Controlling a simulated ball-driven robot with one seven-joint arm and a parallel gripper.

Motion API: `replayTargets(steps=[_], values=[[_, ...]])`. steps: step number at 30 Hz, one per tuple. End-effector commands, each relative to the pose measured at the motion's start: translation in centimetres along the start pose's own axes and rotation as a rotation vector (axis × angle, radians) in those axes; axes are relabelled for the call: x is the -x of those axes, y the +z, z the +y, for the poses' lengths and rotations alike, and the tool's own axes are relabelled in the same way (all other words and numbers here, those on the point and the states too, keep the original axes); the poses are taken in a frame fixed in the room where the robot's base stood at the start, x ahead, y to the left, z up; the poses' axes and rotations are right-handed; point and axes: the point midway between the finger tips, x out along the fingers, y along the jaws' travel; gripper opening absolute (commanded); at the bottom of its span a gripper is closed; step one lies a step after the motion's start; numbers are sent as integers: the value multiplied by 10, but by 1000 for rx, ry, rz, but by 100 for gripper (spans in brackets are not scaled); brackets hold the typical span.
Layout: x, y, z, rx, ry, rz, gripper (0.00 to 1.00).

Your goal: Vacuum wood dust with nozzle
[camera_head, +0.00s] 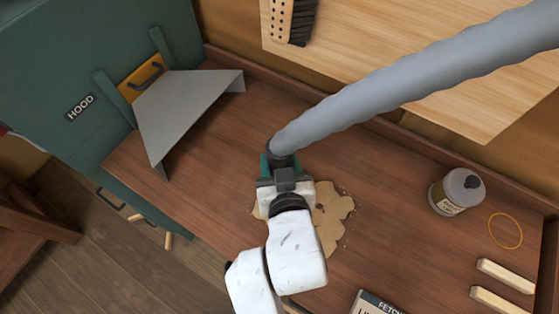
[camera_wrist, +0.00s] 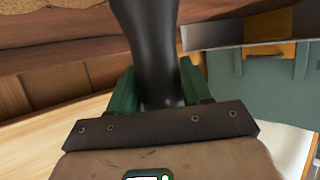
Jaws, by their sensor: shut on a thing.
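The nozzle (camera_head: 281,150) is a dark piece at the end of a thick grey hose (camera_head: 400,85). My gripper (camera_head: 279,164) has green fingers and is shut on the nozzle over the workbench. The wrist view shows the black nozzle (camera_wrist: 155,50) between the two green fingers (camera_wrist: 158,90). A flat patch of tan wood dust (camera_head: 331,217) lies on the brown bench top, beneath and to the right of my gripper; my arm hides part of it. In the wrist view, tan dust (camera_wrist: 35,22) shows at the top left. The nozzle's mouth is hidden in the head view.
A grey metal hood plate (camera_head: 188,110) stands at the left beside a green cabinet (camera_head: 70,70) labelled HOOD. A brush (camera_head: 300,22) is at the top.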

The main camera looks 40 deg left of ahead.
Motion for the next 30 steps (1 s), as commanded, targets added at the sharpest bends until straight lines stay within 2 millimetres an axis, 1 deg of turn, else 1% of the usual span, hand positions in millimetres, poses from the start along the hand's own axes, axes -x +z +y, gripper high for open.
replayTargets(steps=[7, 30], values=[[2, 0, 2, 0, 1, 1, 11], [22, 8, 29, 0, 1, 0, 11]])
